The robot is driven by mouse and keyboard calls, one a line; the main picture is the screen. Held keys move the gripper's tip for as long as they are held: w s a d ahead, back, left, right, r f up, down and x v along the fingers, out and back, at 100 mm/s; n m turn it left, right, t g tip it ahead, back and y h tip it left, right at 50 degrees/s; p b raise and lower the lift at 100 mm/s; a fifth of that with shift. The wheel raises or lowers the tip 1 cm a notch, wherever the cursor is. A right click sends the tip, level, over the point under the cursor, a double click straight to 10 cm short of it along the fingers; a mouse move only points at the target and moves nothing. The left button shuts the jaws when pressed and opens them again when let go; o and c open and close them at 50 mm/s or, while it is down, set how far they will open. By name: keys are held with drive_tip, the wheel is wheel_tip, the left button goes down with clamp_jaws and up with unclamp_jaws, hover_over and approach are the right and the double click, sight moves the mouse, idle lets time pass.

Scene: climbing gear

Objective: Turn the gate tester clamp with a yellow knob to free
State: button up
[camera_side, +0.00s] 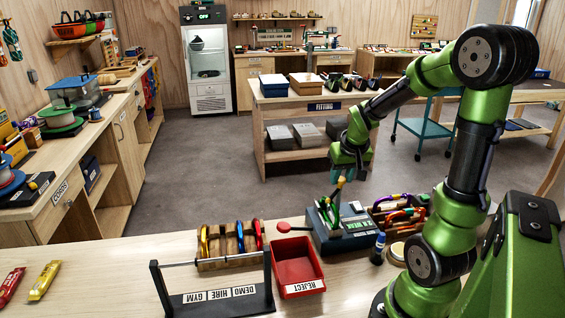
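The gate tester (325,238) is a dark grey-blue box on the near bench, with a label on its front that looks like "WEAR". A small upright part with a yellow knob (341,182) stands on top of it. Which way the clamp is set is too small to tell. My green gripper (350,172) hangs just above and behind the yellow knob, pointing down. I cannot tell whether it touches the knob. The fingers are small and partly overlapped, so their opening is unclear.
A red lever knob (283,227) sticks out left of the tester. A red REJECT tray (297,270), a rack (215,295) and a wooden holder with carabiners (232,246) stand left. A carabiner box (400,213) and a blue-capped bottle (378,249) stand right.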

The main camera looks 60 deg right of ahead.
clamp_jaws()
drive_tip(key=shift+m, duration=0.3)
drive_tip(key=m, duration=0.1)
drive_tip(key=m+g, duration=0.1)
drive_tip(key=m, duration=0.1)
drive_tip(key=shift+w+a+m+h, duration=0.1)
drive_tip(key=shift+w+m+h, duration=0.05)
drive_tip(key=shift+m+h, duration=0.2)
drive_tip(key=m+g, duration=0.1)
drive_tip(key=m, duration=0.1)
drive_tip(key=m+g, duration=0.1)
drive_tip(key=m, duration=0.1)
drive_tip(key=shift+w+m+h, duration=0.2)
drive_tip(key=shift+m+h, duration=0.05)
drive_tip(key=shift+h, duration=0.1)
drive_tip(key=m+g, duration=0.1)
drive_tip(key=m, duration=0.1)
drive_tip(key=m+g, duration=0.1)
drive_tip(key=m, duration=0.2)
drive_tip(key=shift+w, duration=0.2)
drive_tip(key=shift+w+m+g+y, duration=0.1)
drive_tip(key=shift+m+g+y, duration=0.25)
drive_tip(key=shift+m, duration=0.7)
drive_tip(key=shift+m+g+y, duration=0.35)
drive_tip(key=shift+m, duration=0.7)
drive_tip(key=o, duration=0.8)
unclamp_jaws()
